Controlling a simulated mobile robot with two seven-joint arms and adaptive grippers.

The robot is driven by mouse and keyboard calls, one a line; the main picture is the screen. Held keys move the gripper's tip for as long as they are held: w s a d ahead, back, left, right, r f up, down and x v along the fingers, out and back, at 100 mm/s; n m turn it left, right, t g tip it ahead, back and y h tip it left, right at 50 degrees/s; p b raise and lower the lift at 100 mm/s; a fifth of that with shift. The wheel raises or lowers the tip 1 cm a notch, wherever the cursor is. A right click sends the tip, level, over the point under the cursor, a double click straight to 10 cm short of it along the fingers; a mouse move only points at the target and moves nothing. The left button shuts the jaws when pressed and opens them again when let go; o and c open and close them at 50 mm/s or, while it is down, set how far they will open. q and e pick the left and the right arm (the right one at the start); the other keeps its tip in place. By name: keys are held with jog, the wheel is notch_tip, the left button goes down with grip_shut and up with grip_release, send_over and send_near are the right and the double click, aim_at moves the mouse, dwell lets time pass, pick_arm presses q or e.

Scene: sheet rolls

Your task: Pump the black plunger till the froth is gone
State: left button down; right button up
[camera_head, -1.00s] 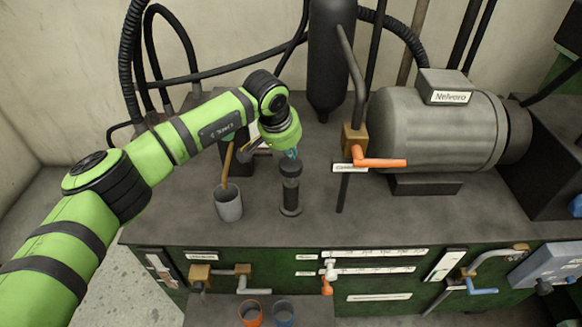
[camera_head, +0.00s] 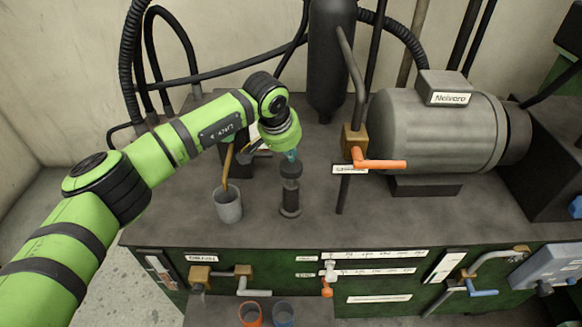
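The black plunger (camera_head: 291,188) stands upright on the dark bench top, with a round dark cap on top and a wider foot. My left gripper (camera_head: 291,156) points down just above its cap; its fingers are small and mostly hidden under the green wrist, so their opening does not show. I cannot tell whether the fingertips touch the cap. A grey cup (camera_head: 228,205) stands to the left of the plunger under a brown spout (camera_head: 228,165). Froth cannot be made out. My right gripper is not in view.
A grey motor tank (camera_head: 435,130) and a valve with an orange lever (camera_head: 380,163) stand to the right. A dark cylinder (camera_head: 330,60) rises behind. Orange (camera_head: 250,315) and blue (camera_head: 283,314) cups sit on a lower front shelf.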

aim_at(290, 166)
pick_arm(q)
jog(key=shift+f, duration=0.15)
jog(key=shift+s+f+b, duration=0.1)
jog(key=shift+f+b, duration=2.6)
jog(key=shift+f, duration=0.2)
jog(key=shift+r+p, duration=0.55)
jog(key=shift+r, duration=0.4)
jog(key=shift+r+p, duration=0.75)
jog(key=shift+r, duration=1.25)
jog(key=shift+f, duration=0.1)
